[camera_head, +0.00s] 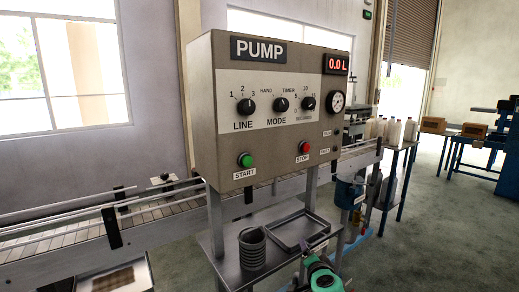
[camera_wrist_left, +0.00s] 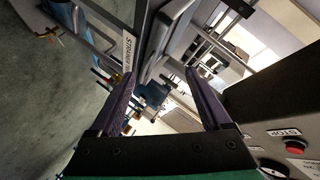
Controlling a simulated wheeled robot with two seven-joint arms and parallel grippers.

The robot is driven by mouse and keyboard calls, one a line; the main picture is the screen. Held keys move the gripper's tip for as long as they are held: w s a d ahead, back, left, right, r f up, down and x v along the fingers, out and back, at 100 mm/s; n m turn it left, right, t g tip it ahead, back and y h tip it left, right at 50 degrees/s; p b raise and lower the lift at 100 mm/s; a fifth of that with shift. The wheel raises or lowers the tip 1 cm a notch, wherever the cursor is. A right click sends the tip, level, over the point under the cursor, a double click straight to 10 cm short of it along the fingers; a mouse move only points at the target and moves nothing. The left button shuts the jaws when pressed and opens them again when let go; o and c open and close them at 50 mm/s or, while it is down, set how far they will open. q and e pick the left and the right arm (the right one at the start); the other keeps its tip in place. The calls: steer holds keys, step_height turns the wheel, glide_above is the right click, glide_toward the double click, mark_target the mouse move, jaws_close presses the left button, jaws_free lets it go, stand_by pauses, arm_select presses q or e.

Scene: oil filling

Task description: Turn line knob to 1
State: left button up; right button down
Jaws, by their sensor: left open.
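The line knob (camera_head: 245,106) is a black dial at the left of the grey pump panel (camera_head: 226,140) in the head view. The numbers 1, 2 and 3 are around it, and its pointer appears to be up near 2. The left wrist view shows my left gripper (camera_wrist_left: 158,76) open, its two dark fingers apart with nothing held between them. A green and black part at the bottom of the head view looks like part of this gripper, below and right of the knob. The line knob is not visible in the wrist view. My right gripper is not in view.
The mode knob (camera_head: 281,104) and a timer knob (camera_head: 308,102) are right of the line knob. Below are a green start button (camera_head: 245,160) and red stop button (camera_head: 304,147). A tray (camera_head: 297,232) and a stack of grey cups (camera_head: 252,248) stand on the shelf underneath.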

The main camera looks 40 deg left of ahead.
arm_select(q)
steer(key=s+r+n+t+y+b, duration=0.1)
steer(key=s+r+n+y, duration=0.25)
steer(key=r, duration=0.95)
steer(key=s+r+n+y, duration=0.2)
steer(key=r+n+y, duration=0.15)
steer(key=r, duration=0.95)
steer(key=n+g+y+p, duration=0.5)
steer(key=n+y, duration=0.1)
steer(key=n, duration=0.3)
glide_toward(250, 108)
steer(key=x, duration=0.9)
steer(key=shift+s+r, duration=0.1)
steer(key=shift+s, duration=0.05)
steer(key=shift+a, duration=0.25)
steer(key=shift+c, duration=0.3)
